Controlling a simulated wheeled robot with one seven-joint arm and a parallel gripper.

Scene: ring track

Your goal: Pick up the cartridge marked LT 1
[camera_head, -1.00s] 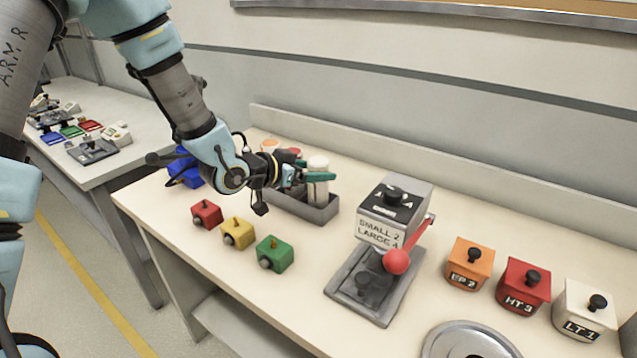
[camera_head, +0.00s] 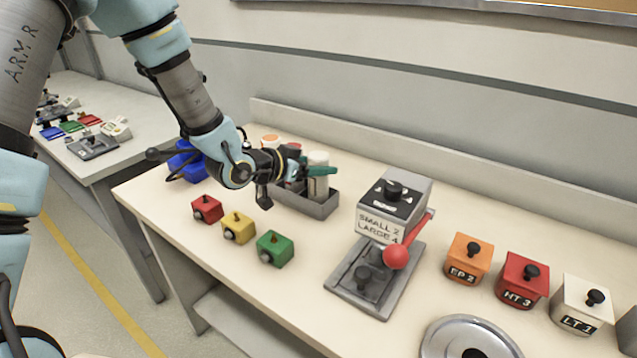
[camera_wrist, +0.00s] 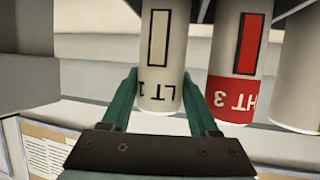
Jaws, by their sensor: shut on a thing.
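The cartridge marked LT 1 (camera_wrist: 160,80) is a white cylinder with a pale stripe, at the centre of the wrist view. My gripper (camera_wrist: 163,92) is shut on it, one green finger on each side near the lettered end. In the head view the white cartridge (camera_head: 318,185) stands upright at the right end of the grey rack (camera_head: 316,208), with my gripper (camera_head: 318,170) at its upper part. I cannot tell whether its lower end is clear of the rack. A cartridge with a red band marked HT 3 (camera_wrist: 235,85) is close beside it.
Another cartridge (camera_wrist: 297,80) is at the right of the wrist view. Red, yellow and green (camera_head: 275,248) blocks stand in front of the rack. The grey device (camera_head: 395,210) with a red-balled lever stands to its right. Boxes marked EP 2, HT 3 and LT 1 (camera_head: 582,305) are further right.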

